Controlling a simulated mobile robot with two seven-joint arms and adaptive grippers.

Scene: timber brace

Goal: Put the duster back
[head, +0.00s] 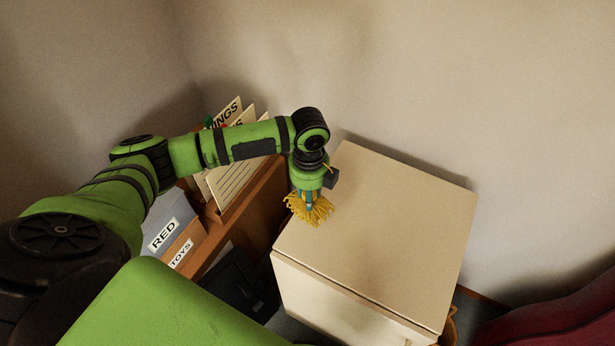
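The duster (314,213), a bunch of yellow strands with some blue at its middle, is at the left edge of the cream cabinet's top (390,235). My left gripper (309,195) points down right over it and appears shut on it; the strands fan out below the gripper. The fingertips are mostly hidden by the wrist and the strands. I cannot tell whether the strands touch the cabinet top. My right gripper is not in view.
A wooden shelf unit (262,205) with upright papers (232,180) stands left of the cabinet. A dark red piece of furniture (560,320) is at lower right. Walls close off the back; the cabinet top is otherwise clear.

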